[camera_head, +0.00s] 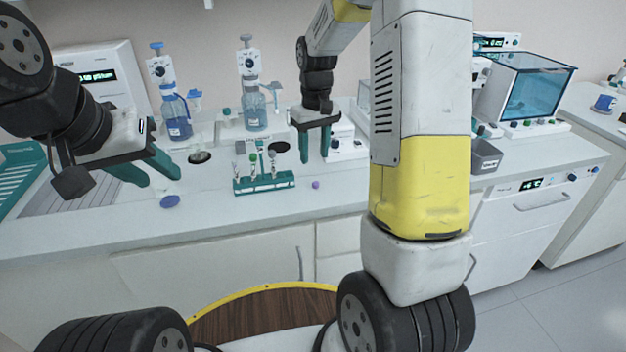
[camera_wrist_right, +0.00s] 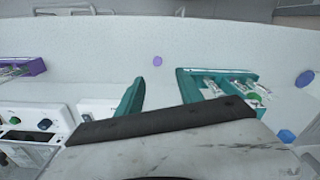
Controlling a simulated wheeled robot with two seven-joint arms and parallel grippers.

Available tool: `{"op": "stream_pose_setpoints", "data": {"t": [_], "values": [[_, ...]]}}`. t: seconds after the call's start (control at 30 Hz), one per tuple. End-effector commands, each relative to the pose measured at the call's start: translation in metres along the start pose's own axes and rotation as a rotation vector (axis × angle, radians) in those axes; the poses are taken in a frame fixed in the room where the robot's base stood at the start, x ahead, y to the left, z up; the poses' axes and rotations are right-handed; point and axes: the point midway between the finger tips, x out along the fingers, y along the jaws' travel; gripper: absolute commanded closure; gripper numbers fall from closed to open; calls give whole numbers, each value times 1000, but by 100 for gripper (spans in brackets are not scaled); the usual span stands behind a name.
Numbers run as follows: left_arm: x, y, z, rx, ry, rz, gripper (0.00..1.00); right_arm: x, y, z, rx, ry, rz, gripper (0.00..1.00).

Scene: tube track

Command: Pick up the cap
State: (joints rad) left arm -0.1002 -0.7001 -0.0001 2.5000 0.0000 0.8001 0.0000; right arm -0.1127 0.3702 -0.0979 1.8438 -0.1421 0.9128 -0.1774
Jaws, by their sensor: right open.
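A small purple cap (camera_head: 315,184) lies on the white bench top, just right of the teal tube rack (camera_head: 264,187). It also shows in the right wrist view (camera_wrist_right: 157,61), beyond the fingertips and roughly in line with the gap between them. My right gripper (camera_head: 315,156) is open and empty, with its fingers pointing down above the bench behind the cap. Its fingers (camera_wrist_right: 160,78) are spread apart in the wrist view.
The teal rack holds several tubes with caps and stands close to the right finger in the wrist view. Blue-liquid bottles (camera_head: 178,124) stand at the back. The bench around the purple cap is clear.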

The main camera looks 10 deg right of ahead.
Motion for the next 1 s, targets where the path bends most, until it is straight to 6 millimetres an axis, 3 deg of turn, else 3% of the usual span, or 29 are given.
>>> {"op": "stream_pose_setpoints", "data": {"t": [0.7, 1.0], "values": [[0, 0, 0, 0, 0, 0, 61, 88, 3, -5, -13, -30, 5, 56], [0, 0, 0, 0, 0, 0, 61, 94, 4, -5, -13, -27, 6, 56]]}}
